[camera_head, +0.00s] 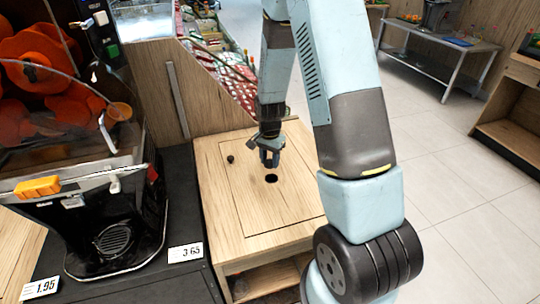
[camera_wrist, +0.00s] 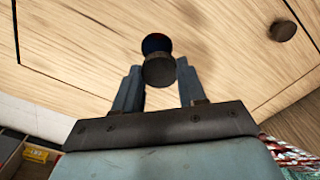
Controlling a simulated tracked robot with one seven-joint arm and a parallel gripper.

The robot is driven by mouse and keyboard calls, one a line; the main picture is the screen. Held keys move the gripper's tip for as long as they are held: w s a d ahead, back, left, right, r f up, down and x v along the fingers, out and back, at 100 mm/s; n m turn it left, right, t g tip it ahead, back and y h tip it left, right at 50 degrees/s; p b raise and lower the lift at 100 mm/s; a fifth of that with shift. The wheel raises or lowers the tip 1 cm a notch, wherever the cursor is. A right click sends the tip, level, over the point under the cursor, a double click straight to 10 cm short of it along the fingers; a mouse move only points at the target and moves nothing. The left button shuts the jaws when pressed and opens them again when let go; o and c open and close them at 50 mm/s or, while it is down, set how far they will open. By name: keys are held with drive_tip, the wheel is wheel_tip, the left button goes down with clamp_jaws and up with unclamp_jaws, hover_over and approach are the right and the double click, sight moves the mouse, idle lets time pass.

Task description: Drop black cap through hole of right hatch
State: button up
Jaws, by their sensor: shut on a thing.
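The right hatch (camera_head: 245,205) is a wooden panel outlined in the top of a wooden cabinet. Its round black hole (camera_head: 271,178) lies just in front of and below my gripper (camera_head: 269,157) in the head view. In the wrist view, a dark round cap (camera_wrist: 159,71) sits between my two fingertips, and my gripper is shut on it. The hole (camera_wrist: 156,42) shows right behind the cap, partly covered by it. The cap appears held above the panel, tilt unclear. In the head view, the fingers hide the cap.
A small dark round knob (camera_head: 230,159) stands on the hatch left of the hole; it also shows in the wrist view (camera_wrist: 283,30). The orange juicer (camera_head: 95,215) stands to the left on a black counter. A wooden side panel (camera_head: 150,90) rises behind the cabinet.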

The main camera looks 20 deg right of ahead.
sight(269, 171)
drive_tip(key=shift+d+f, duration=0.2)
drive_tip(key=shift+f, duration=0.25)
drive_tip(key=shift+d+f, duration=0.2)
drive_tip(key=shift+f, duration=1.3)
drive_tip(key=shift+s+f, duration=0.1)
drive_tip(key=shift+f, duration=0.6)
idle(0.4)
drive_tip(key=o, duration=1.1)
drive_tip(key=shift+o, duration=0.3)
drive_tip(key=shift+o, duration=1.2)
drive_tip(key=shift+r, duration=0.1)
